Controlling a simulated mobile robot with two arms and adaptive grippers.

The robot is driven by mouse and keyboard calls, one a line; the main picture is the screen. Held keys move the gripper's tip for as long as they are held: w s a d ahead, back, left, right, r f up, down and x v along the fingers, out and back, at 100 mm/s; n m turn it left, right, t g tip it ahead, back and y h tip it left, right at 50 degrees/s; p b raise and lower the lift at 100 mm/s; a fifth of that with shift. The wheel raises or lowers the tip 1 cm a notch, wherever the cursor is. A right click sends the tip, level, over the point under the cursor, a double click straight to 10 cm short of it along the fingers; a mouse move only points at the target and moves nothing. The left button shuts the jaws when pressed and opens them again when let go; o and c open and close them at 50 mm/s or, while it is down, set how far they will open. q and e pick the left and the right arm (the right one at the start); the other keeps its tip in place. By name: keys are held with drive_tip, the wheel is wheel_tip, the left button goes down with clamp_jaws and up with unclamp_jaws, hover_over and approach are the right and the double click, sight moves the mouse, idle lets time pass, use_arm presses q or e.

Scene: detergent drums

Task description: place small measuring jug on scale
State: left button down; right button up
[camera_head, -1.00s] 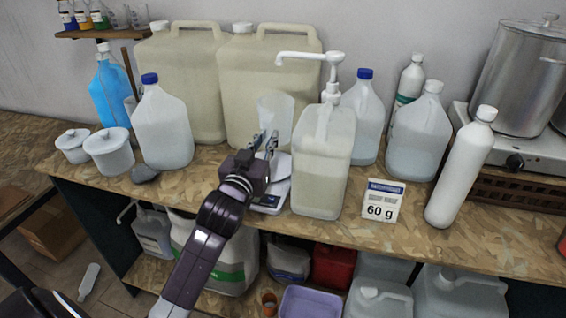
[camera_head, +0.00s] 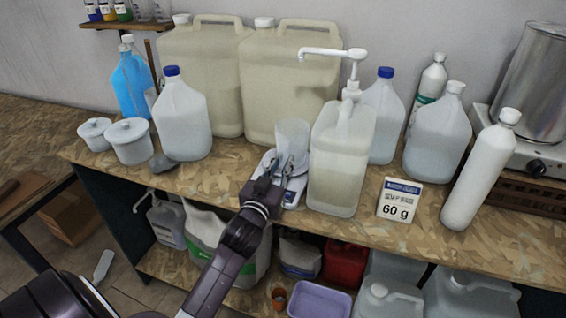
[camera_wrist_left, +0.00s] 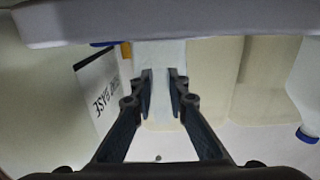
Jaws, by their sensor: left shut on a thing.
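The small measuring jug (camera_head: 292,137) is a clear, frosted cup, upright over the white scale (camera_head: 297,190) on the bench. My left gripper (camera_head: 277,172) comes in from the front and is shut on the jug. In the left wrist view, which looks upside down, the jug (camera_wrist_left: 160,55) is between the two dark fingers (camera_wrist_left: 160,78). A pale slab, probably the scale, crosses the top of that view, close to the jug's end. I cannot tell whether the jug touches the scale. The gripper hides part of the scale. My right gripper is not in view.
A pump bottle (camera_head: 338,165) stands close to the right of the scale. Large beige canisters (camera_head: 290,85) stand behind it. A blue-capped jug (camera_head: 182,120) and white pots (camera_head: 130,142) are to the left. A "60 g" card (camera_head: 399,200) stands to the right.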

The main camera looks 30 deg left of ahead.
use_arm(q)
drive_tip(key=c, duration=1.9)
unclamp_jaws()
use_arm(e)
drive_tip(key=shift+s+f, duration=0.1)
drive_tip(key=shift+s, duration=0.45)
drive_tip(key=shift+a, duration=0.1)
use_arm(q)
drive_tip(key=shift+r, duration=0.1)
drive_tip(key=shift+s, duration=0.2)
drive_tip(key=b+v, duration=0.2)
drive_tip(key=v, duration=0.8)
drive_tip(key=shift+s+d, duration=0.15)
drive_tip(key=shift+s, duration=0.1)
drive_tip(key=shift+s+d, duration=0.15)
drive_tip(key=shift+s, duration=0.35)
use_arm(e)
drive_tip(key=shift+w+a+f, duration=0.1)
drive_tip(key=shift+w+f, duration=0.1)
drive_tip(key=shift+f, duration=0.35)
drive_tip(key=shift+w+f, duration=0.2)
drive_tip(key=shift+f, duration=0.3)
